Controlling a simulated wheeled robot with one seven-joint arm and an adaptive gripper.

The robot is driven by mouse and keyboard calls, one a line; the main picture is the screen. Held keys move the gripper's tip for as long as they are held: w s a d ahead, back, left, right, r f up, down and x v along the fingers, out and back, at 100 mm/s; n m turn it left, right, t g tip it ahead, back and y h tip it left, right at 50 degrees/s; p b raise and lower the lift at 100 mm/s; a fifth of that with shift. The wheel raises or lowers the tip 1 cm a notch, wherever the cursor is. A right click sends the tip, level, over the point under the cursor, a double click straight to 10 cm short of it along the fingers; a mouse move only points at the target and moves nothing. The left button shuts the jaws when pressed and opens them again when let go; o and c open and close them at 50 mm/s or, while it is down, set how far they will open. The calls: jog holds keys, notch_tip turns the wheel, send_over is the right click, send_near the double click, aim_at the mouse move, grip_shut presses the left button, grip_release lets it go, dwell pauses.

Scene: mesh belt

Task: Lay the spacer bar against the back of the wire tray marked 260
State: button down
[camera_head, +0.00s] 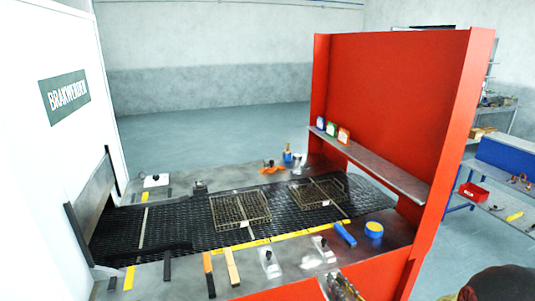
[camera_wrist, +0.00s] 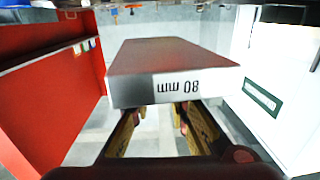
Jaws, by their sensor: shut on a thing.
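My gripper (camera_wrist: 157,130) is shut on a bar (camera_wrist: 160,93) in the wrist view. The bar has a dull reddish-brown top and a pale end face reading "80 mm" upside down. It is held up in the air, away from any tray. In the head view, two wire trays sit on the dark mesh belt (camera_head: 180,222): a left tray (camera_head: 240,208) and a right tray (camera_head: 318,191). Each has a small white tag at its front edge, too small to read, so I cannot tell which is 260. My gripper and the held bar cannot be made out in the head view.
A red panel (camera_head: 395,100) with a shelf (camera_head: 370,165) stands right of the belt. A white machine (camera_head: 60,150) stands left.

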jog(key=w+d+f+m+t+h, duration=0.1)
jog(key=w+d+f+m+h, duration=0.25)
jog(key=d+h, duration=0.3)
jog(key=a+f+b, duration=0.3)
jog(key=a+f, duration=0.6)
jog(key=f, duration=0.1)
jog(key=s+f, duration=0.5)
jog(key=f, duration=0.2)
jog(key=shift+s+d+f+m, duration=0.2)
jog(key=shift+s+f+m, duration=0.1)
jog(key=shift+s+m, duration=0.1)
jog(key=shift+w+d, duration=0.1)
